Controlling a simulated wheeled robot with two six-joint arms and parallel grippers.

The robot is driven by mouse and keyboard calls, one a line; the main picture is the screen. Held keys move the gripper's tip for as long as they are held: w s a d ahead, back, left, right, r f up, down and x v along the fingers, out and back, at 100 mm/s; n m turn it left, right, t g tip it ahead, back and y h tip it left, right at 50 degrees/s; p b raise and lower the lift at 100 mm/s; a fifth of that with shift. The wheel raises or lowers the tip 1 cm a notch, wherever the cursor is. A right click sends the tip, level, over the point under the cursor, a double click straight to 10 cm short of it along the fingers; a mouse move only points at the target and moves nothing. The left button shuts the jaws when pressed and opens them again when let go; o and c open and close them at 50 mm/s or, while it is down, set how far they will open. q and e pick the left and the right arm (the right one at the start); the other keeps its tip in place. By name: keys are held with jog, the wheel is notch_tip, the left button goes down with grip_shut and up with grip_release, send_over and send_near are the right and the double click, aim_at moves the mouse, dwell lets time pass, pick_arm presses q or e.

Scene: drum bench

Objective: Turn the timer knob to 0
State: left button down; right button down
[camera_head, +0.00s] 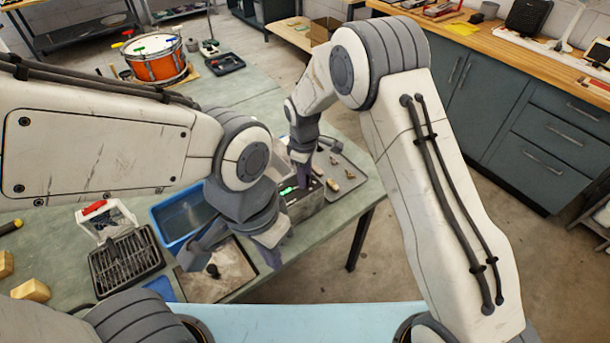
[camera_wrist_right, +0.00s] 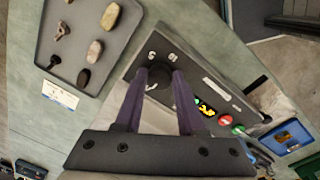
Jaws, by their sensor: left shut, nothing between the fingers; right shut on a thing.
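The timer knob (camera_wrist_right: 157,82) is a dark round knob on the grey front panel of a metal box (camera_head: 303,208), with pale marks around it in the right wrist view. My right gripper (camera_head: 302,177) is shut on the knob, its two purple fingers on either side of it. The fingers hide part of the knob, and I cannot read its setting. My left gripper (camera_head: 272,250) is shut and empty, in front of the box.
A grey tray (camera_wrist_right: 75,48) with several small pieces lies beside the box. A blue tub (camera_head: 168,226), a black rack (camera_head: 125,262) and a flat plate (camera_head: 210,285) are on the bench left of my left gripper. An orange drum (camera_head: 157,67) stands farther back.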

jog(key=shift+w+r, duration=0.1)
dwell(0.4)
jog(key=c, duration=0.5)
grip_release()
jog(key=shift+s+a+r+b, duration=0.15)
jog(key=shift+r+b, duration=0.55)
jog(key=shift+r, duration=1.9)
jog(key=shift+s+d+r+b, duration=0.15)
jog(key=shift+r+b, duration=0.5)
jog(key=shift+r, duration=1.95)
jog(key=shift+a, duration=0.1)
